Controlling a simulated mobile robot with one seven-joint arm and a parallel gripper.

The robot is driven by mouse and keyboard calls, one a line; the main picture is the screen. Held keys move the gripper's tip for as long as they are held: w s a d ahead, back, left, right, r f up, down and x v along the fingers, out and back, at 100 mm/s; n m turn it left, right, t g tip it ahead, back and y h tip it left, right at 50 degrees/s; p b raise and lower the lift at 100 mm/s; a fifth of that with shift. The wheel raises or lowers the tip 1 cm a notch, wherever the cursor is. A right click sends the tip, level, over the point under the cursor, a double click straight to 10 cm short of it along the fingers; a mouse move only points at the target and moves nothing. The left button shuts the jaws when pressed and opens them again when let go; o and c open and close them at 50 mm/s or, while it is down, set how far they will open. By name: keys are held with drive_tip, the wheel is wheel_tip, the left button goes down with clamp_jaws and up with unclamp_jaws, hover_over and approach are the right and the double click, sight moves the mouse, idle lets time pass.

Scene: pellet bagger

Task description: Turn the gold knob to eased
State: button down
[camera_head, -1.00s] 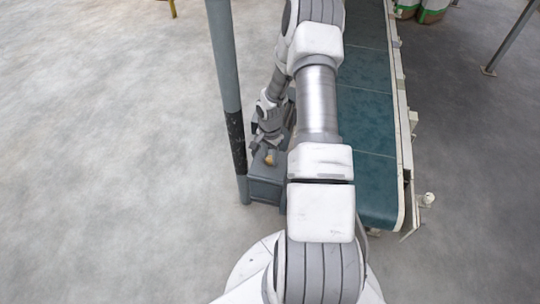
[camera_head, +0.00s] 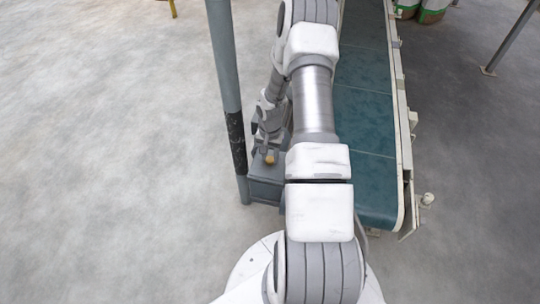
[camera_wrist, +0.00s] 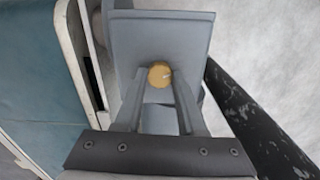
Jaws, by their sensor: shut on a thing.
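The gold knob (camera_wrist: 160,74) is round and sits on a flat grey panel (camera_wrist: 160,35) of the control box. It carries a small pale mark towards its right side. My gripper (camera_wrist: 159,80) is shut on the knob, with one finger on either side of it in the wrist view. I cannot read any setting label.
A tan, rounded piece (camera_head: 270,158) shows on the box in the head view. A grey post with a dark band (camera_head: 236,140) stands close on the left. A conveyor with a teal belt (camera_head: 365,120) runs close on the right. The floor left of the post is clear.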

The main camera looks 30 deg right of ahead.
drive_tip(key=n, duration=0.4)
drive_tip(key=shift+n, duration=0.3)
drive_tip(key=n, duration=0.4)
drive_tip(key=shift+n+p, duration=0.3)
drive_tip(key=shift+p, duration=0.1)
drive_tip(key=n, duration=0.4)
drive_tip(key=shift+n+p, duration=0.3)
drive_tip(key=shift+p, duration=0.05)
drive_tip(key=n, duration=0.4)
drive_tip(key=shift+p, duration=0.4)
drive_tip(key=n+p, duration=0.1)
drive_tip(key=n, duration=0.5)
drive_tip(key=shift+r+n, duration=0.1)
drive_tip(key=shift+n, duration=0.3)
drive_tip(key=n+p, duration=0.1)
drive_tip(key=n, duration=0.2)
drive_tip(key=shift+n+p, duration=0.6)
drive_tip(key=shift+n, duration=1.4)
